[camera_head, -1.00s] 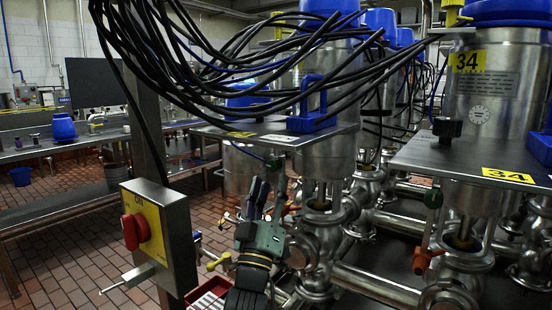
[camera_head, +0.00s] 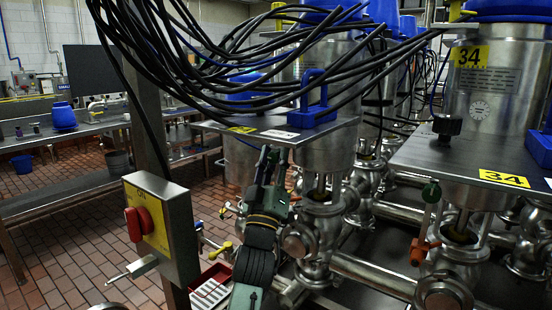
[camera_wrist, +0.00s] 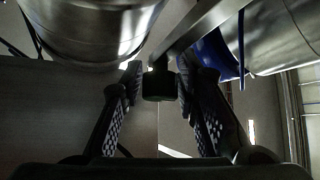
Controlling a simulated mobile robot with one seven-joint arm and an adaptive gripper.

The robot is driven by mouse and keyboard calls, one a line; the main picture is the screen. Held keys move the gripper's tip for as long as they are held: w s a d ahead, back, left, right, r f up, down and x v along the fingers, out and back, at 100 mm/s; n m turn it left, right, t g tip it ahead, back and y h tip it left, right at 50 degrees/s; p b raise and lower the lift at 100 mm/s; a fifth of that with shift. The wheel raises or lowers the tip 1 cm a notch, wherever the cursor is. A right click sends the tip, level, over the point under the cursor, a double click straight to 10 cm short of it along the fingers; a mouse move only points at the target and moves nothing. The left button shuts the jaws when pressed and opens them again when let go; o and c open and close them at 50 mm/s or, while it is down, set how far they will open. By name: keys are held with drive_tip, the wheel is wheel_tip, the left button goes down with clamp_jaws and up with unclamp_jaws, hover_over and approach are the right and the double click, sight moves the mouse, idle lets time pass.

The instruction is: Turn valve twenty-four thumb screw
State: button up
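The valve at the middle (camera_head: 327,165) has a flat metal plate with a yellow label (camera_head: 242,129); the number on it is too small to read. My gripper (camera_head: 271,156) points up just under this plate. In the wrist view a small dark knob, the thumb screw (camera_wrist: 158,84), hangs between my two fingertips, below a metal bar. The fingers of my gripper (camera_wrist: 161,88) stand apart on either side of it, with narrow gaps, and do not clearly touch it. In the head view the fingers hide most of the knob.
A yellow switch box with a red knob (camera_head: 140,224) is at left. Black cables (camera_head: 240,80) hang above. A red bin (camera_head: 210,286) is below.

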clamp_jaws()
drive_tip(key=shift+f+h+b, duration=0.15)
drive_tip(key=shift+h+b, duration=0.15)
drive_tip(key=shift+b, duration=0.1)
drive_tip(key=shift+a+f+m+b, duration=0.1)
drive_tip(key=shift+m+b, duration=0.45)
drive_tip(key=shift+m, duration=0.05)
drive_tip(key=shift+m+h+b, duration=0.8)
drive_tip(key=shift+m+h, duration=0.2)
drive_tip(key=shift+h, duration=0.1)
drive_tip(key=shift+r, duration=0.2)
drive_tip(key=shift+o, duration=2.3)
unclamp_jaws()
